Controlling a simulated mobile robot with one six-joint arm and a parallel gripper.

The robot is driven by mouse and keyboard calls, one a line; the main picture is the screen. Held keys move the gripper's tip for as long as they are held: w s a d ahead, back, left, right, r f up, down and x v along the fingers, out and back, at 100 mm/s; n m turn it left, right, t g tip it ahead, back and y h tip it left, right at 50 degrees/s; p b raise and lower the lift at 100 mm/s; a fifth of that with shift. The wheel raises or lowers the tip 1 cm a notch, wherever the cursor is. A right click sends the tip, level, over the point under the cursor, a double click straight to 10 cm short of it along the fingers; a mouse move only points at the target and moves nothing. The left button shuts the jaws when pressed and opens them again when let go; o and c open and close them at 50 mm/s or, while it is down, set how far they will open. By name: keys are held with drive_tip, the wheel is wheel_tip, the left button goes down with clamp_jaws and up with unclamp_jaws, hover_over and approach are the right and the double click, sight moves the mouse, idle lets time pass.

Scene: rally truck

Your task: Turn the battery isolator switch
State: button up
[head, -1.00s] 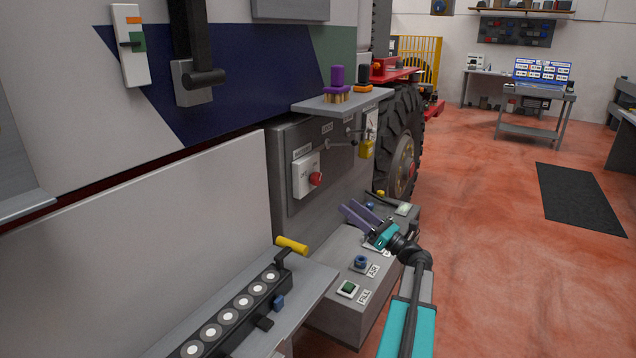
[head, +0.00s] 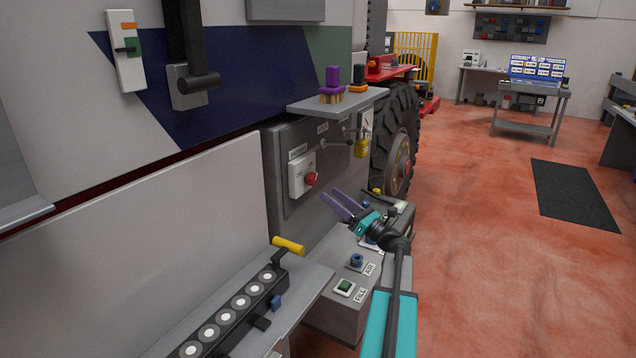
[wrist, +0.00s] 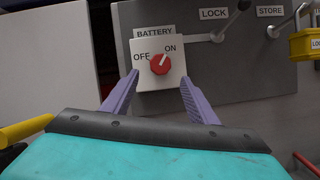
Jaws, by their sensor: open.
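The battery isolator switch is a red knob (wrist: 160,64) on a white plate (wrist: 148,76) marked OFF and ON under a BATTERY label. The knob's white mark points up and right, toward ON. The knob also shows in the head view (head: 312,179), on the grey panel. My gripper (wrist: 160,84) is open and empty, with its two purple fingers either side of the lower part of the plate in the wrist view. In the head view my gripper (head: 333,203) is below and to the right of the switch, apart from it.
A yellow padlock (head: 362,147) and levers marked LOCK and STORE are right of the switch. A shelf with a purple brush (head: 332,80) juts out above. Below are a grey box (head: 335,270) with buttons and a yellow-handled lever (head: 288,244).

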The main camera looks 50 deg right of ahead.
sight(315, 182)
drive_tip(key=p+x, duration=0.2)
drive_tip(key=x, duration=0.6)
drive_tip(key=shift+c, duration=0.4)
drive_tip(key=c, duration=1)
